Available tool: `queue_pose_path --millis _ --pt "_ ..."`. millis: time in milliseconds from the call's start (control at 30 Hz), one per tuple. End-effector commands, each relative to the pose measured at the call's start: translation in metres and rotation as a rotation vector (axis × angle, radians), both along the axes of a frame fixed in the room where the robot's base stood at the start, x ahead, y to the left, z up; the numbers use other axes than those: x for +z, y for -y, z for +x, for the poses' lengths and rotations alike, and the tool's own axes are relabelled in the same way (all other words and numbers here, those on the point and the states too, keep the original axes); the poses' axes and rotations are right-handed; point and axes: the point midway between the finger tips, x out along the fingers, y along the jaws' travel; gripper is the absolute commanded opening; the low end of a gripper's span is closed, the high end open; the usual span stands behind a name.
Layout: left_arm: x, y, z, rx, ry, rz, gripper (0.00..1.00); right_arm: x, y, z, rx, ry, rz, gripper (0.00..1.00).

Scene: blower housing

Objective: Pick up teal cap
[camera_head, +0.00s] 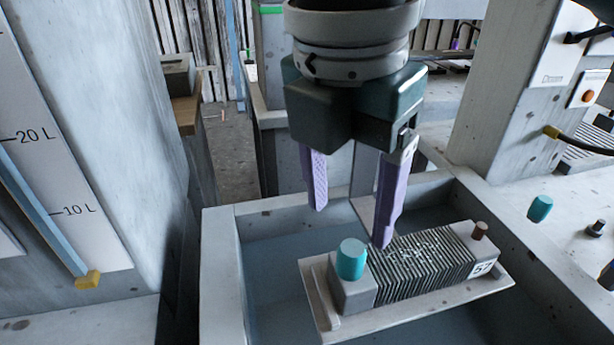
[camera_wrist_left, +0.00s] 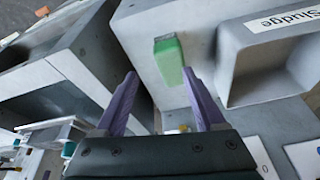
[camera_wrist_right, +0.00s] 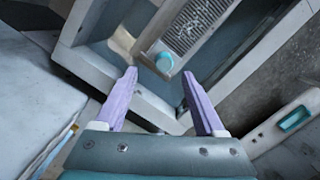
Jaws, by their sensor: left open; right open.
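A teal cap (camera_head: 351,259) stands upright on the end block of a ribbed grey unit (camera_head: 420,262), which lies on a pale plate in a grey basin. The cap also shows in the right wrist view (camera_wrist_right: 164,62), beyond and between the fingertips. My right gripper (camera_head: 350,227) is open and empty, its purple fingers pointing down above the cap without visible contact. A second teal cap (camera_head: 540,208) stands on the pale surface at the right. My left gripper (camera_wrist_left: 158,82) shows only in its own wrist view, open and empty, near a green block (camera_wrist_left: 168,60).
The basin's rim (camera_head: 225,260) surrounds the ribbed unit. A grey pillar (camera_head: 505,90) rises at the right and a tall panel with litre marks (camera_head: 60,130) at the left. A "Sludge" label (camera_wrist_left: 285,18) shows in the left wrist view.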

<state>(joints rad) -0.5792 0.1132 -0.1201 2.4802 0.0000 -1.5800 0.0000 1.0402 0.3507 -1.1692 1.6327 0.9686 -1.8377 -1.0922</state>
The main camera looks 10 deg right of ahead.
Motion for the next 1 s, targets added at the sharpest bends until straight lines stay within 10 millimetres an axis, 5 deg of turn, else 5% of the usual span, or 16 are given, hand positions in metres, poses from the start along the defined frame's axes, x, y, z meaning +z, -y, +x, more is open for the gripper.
queue_pose_path --millis 433,733,1000 --pt "0.000 -0.002 0.000 -0.006 -0.001 0.010 0.71 -0.056 0.010 -0.002 -0.002 0.001 -0.001 0.72" --pt "0.000 -0.003 0.000 -0.007 0.000 0.011 0.71 -0.063 0.010 -0.002 0.000 0.003 0.001 0.72" --pt "0.000 -0.003 -0.001 -0.006 -0.001 0.010 0.71 -0.063 0.010 -0.002 0.000 0.003 0.001 0.44"
